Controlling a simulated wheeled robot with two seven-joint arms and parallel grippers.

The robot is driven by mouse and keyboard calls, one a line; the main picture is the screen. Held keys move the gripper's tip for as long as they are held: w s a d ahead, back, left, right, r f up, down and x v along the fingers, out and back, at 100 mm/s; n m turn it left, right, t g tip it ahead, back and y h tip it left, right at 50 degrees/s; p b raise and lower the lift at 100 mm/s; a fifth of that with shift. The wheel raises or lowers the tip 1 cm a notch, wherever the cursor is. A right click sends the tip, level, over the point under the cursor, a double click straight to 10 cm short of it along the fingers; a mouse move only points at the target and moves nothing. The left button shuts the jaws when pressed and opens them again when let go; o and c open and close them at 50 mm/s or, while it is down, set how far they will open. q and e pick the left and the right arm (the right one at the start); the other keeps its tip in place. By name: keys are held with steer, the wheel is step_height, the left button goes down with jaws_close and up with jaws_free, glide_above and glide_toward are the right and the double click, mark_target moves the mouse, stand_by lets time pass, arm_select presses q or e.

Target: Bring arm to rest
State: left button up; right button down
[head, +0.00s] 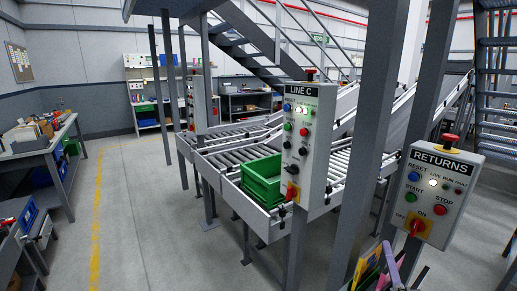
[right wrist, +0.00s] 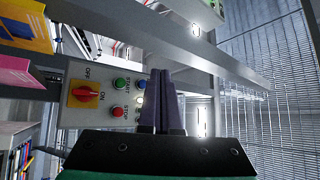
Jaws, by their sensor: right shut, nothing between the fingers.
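My right gripper (right wrist: 162,75) shows in the right wrist view. Its two dark purple fingers are together with nothing between them. They point up the picture, beside the grey RETURNS panel (right wrist: 75,120), which appears turned on its side behind them. Whether they touch it I cannot tell, but they look apart. In the head view the RETURNS panel (head: 432,196) stands at the right, with a red mushroom button on top and a red and yellow switch below. My left gripper is in neither view.
Coloured folders (head: 372,268) stand at the bottom edge of the head view, below the panel. The LINE C panel (head: 308,130) and a grey post (head: 366,110) stand left of it. A green crate (head: 262,182) sits on the roller conveyor. The floor at left is open.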

steer(key=s+a+f+n+g+y, duration=0.3)
steer(key=s+a+f+n+g, duration=0.1)
steer(key=a+f+n+g, duration=0.3)
steer(key=s+a+f+n+g+y, duration=0.3)
steer(key=a+f+n+g, duration=0.2)
steer(key=f+n, duration=0.3)
steer(key=s+d+f+n+g+h, duration=0.1)
steer(key=s+d+f+g+h, duration=0.2)
steer(key=s, duration=0.4)
steer(key=s+d+f+n+g, duration=0.1)
steer(key=s+f+g, duration=0.3)
steer(key=s, duration=0.2)
step_height(320, 180, down, 23)
steer(key=s+g+b, duration=0.1)
steer(key=s, duration=0.2)
arm_select(q)
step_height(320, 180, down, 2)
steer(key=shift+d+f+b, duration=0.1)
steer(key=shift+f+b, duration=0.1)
steer(key=shift+b, duration=0.5)
arm_select(e)
steer(key=s+d+f+g, duration=0.1)
steer(key=s+d+f, duration=0.1)
steer(key=s+f, duration=1.3)
steer(key=shift+s+d+g+h, duration=0.3)
steer(key=shift+s, duration=0.25)
